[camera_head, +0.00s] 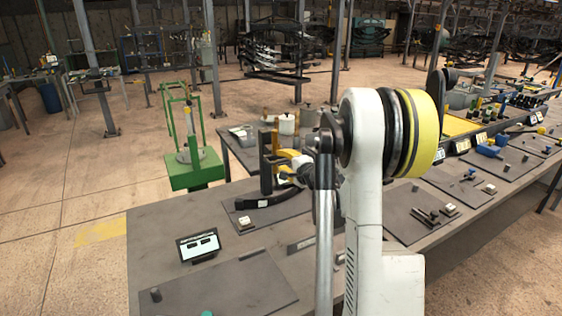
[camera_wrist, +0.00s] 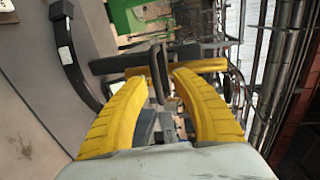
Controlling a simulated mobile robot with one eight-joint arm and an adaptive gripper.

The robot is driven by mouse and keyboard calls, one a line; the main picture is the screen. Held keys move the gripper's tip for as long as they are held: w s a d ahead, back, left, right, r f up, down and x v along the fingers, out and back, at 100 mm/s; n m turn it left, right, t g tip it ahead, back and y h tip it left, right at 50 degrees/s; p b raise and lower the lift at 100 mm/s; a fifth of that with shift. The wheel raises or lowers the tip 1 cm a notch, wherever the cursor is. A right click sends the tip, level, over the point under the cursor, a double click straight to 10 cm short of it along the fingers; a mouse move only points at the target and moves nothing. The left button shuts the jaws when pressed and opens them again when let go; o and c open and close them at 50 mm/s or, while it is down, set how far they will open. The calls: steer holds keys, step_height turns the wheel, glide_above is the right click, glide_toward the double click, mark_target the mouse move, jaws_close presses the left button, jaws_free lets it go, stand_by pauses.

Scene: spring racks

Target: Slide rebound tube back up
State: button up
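My gripper (camera_wrist: 161,80) has two yellow fingers. Their tips are apart, with a dark loop-like part (camera_wrist: 157,66) showing between or just beyond them; I cannot tell whether they touch it. In the head view my gripper (camera_head: 284,160) is beside a dark upright fixture (camera_head: 266,172) at the bench's far edge, partly behind my arm. In the turned wrist view the fixture shows as dark bars (camera_wrist: 112,65) lying across the picture, ahead of the fingertips. I cannot clearly tell which part is the rebound tube. A black curved leaf (camera_head: 268,199) with a white block lies beside the fixture's foot.
A small display (camera_head: 198,246) stands on the grey bench (camera_head: 150,225). Dark mats with small parts lie along the bench at right. A green stand (camera_head: 190,172) is on the floor behind. My arm hides the bench's middle.

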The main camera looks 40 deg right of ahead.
steer(key=v, duration=1)
steer(key=shift+s, duration=0.3)
steer(key=shift+r, duration=0.15)
steer(key=s+a+r+n+g+y, duration=0.1)
steer(key=a+n+g+y, duration=0.3)
steer(key=a, duration=0.9)
steer(key=s+a+n+y, duration=0.15)
steer(key=a+n, duration=0.55)
steer(key=a, duration=0.7)
steer(key=s+a+f+n+g+h, duration=0.1)
steer(key=s+a+n, duration=0.3)
steer(key=s, duration=0.4)
steer(key=s+a+f+n+g, duration=0.2)
steer(key=s+a+n+g, duration=0.1)
steer(key=s+a+n, duration=0.2)
steer(key=s+a, duration=0.2)
steer(key=s, duration=0.1)
steer(key=shift+s+f+n+h, duration=0.3)
steer(key=shift+h, duration=0.05)
